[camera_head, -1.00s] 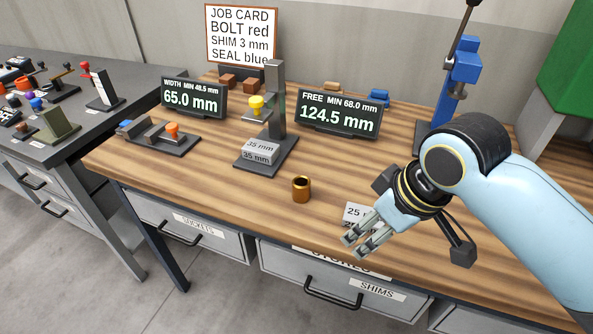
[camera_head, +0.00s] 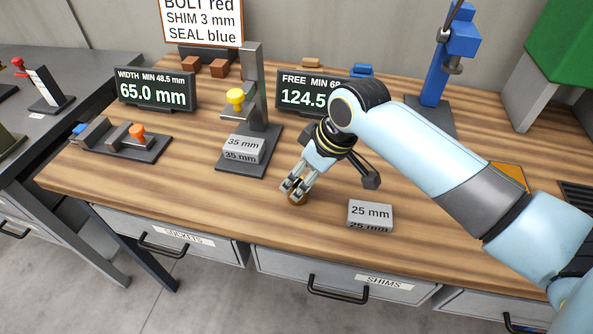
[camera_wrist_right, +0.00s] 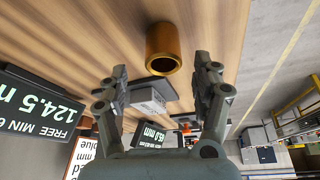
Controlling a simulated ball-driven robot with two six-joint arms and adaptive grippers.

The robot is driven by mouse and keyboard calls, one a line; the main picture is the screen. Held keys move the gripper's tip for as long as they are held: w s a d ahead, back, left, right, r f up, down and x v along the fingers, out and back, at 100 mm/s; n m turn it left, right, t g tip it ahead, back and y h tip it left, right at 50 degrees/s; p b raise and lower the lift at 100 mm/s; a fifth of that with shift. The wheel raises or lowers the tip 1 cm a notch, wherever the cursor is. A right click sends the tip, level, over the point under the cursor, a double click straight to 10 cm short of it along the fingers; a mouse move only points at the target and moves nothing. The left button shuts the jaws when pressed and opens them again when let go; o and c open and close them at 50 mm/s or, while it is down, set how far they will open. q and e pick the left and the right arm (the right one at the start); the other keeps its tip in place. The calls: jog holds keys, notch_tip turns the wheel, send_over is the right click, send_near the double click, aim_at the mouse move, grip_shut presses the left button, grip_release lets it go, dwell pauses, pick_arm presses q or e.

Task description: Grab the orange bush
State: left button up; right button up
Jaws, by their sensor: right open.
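The orange bush (camera_wrist_right: 163,48) is a short hollow cylinder standing on the wooden bench. In the right wrist view it is beyond the fingertips, roughly centred between them, with clear space on both sides. In the head view the bush (camera_head: 297,200) is mostly hidden behind the fingers. My right gripper (camera_head: 294,186) is open and empty, pointing down at the bush from close above. It also shows in the right wrist view (camera_wrist_right: 160,78) with its two fingers apart. My left gripper is not in view.
A 25 mm block (camera_head: 370,214) lies right of the bush. A 35 mm block (camera_head: 243,148) sits on the gauge stand (camera_head: 262,100) behind it. Two displays, the width display (camera_head: 155,90) and the free display (camera_head: 300,92), stand further back.

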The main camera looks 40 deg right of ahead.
aim_at(303, 200)
jog(key=x, duration=0.3)
jog(key=shift+s+a+f, duration=0.15)
jog(key=shift+s+f, duration=0.1)
jog(key=shift+f, duration=0.15)
jog(key=shift+w+f, duration=0.1)
jog(key=shift+f, duration=0.1)
jog(key=shift+c, duration=0.6)
jog(key=c, duration=1.1)
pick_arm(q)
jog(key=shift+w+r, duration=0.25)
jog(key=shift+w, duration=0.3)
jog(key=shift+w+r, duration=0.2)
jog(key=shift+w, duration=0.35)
pick_arm(e)
grip_shut()
